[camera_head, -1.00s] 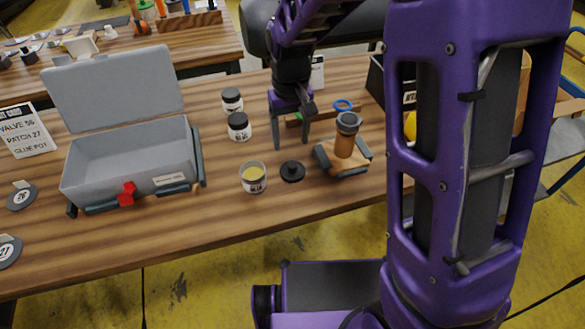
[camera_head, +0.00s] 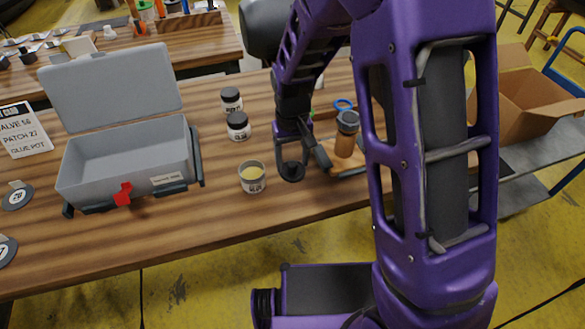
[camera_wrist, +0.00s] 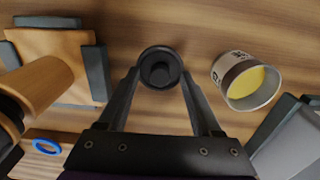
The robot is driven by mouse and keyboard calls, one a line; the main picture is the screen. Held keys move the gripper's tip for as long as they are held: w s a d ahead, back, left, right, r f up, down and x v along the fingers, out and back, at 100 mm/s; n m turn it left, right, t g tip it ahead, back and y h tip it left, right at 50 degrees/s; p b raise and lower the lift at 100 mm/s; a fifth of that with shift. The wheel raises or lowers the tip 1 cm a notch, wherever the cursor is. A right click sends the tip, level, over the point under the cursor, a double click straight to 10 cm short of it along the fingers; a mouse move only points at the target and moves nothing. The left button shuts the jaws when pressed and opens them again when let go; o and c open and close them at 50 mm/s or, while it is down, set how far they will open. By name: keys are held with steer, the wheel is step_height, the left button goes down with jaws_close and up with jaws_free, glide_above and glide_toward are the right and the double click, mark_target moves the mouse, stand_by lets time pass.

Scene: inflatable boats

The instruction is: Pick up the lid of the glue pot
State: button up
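The lid of the glue pot (camera_head: 292,174) is a small black disc with a raised knob, lying on the wooden table. In the wrist view the lid (camera_wrist: 160,68) lies between and slightly beyond the fingertips. The open glue pot (camera_head: 252,180), with yellow glue inside, stands to the lid's left; in the wrist view the pot (camera_wrist: 246,84) is on the right. My gripper (camera_head: 304,168) is open and empty, pointing down close over the lid. One finger partly hides the lid in the head view. I cannot tell if the fingers touch it.
A brush-like wooden-handled tool (camera_head: 346,140) stands close right of my gripper on a wooden block (camera_wrist: 62,55). Two closed jars (camera_head: 238,126) stand behind the pot. An open grey case (camera_head: 125,165) is at left. Bare table lies in front.

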jaws_close()
